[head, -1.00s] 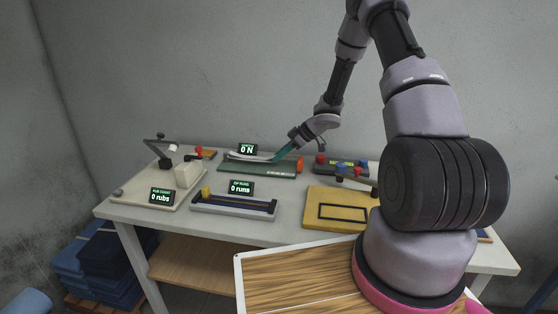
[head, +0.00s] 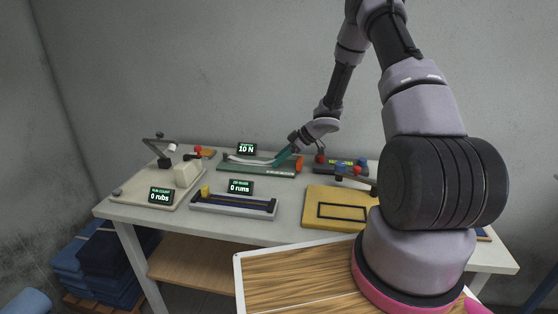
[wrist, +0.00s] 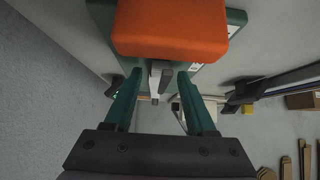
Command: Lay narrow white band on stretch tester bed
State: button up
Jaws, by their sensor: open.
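The stretch tester has a green bed (head: 250,170) at the back of the table, with an orange block (head: 299,164) at its right end. Its display (head: 246,148) reads 10 N. The narrow white band (head: 245,160) lies lengthwise along the bed, its right part hidden near the fingers. My gripper (head: 279,160) is at the bed's right part, beside the orange block. In the wrist view, my teal fingers (wrist: 159,76) are apart, with a small pale piece between them; I cannot tell if it is the band's end. The orange block (wrist: 170,28) fills the top there.
A rig reading 0 rubs (head: 161,196) stands at the left. A slide rig reading 0 runs (head: 233,206) and a yellow board (head: 338,209) with a dark frame are in front. A device with red and blue knobs (head: 341,163) is close right of the tester.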

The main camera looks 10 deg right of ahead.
jog(key=v, duration=1.1)
jog(key=shift+d+r, duration=0.15)
jog(key=shift+r, duration=0.05)
jog(key=w+d+r+m+t+h, duration=0.2)
jog(key=r+t, duration=0.1)
jog(key=r, duration=0.4)
jog(key=w+d+r+m+t+h, duration=0.2)
jog(key=w+r, duration=0.1)
jog(key=r, duration=0.4)
jog(key=s+d+r+m+t+h, duration=0.1)
jog(key=s+d+r+m+h, duration=0.15)
jog(key=r, duration=0.45)
jog(key=s+d+r+m+t+h, duration=0.1)
jog(key=s+r+m+h, duration=0.2)
jog(key=r, duration=0.3)
jog(key=s+a+r+m+g+y, duration=0.1)
jog(key=s+a+m, duration=0.1)
jog(key=s, duration=0.8)
jog(key=s+a+r+m+g+y, duration=0.1)
jog(key=s+a+r+m, duration=0.1)
jog(key=s, duration=0.8)
jog(key=s+a+r+m+g+y, duration=0.1)
jog(key=s+a+m, duration=0.3)
jog(key=s, duration=0.6)
jog(key=shift+s+a+r, duration=0.35)
jog(key=shift+a+r, duration=0.05)
jog(key=shift+a, duration=0.3)
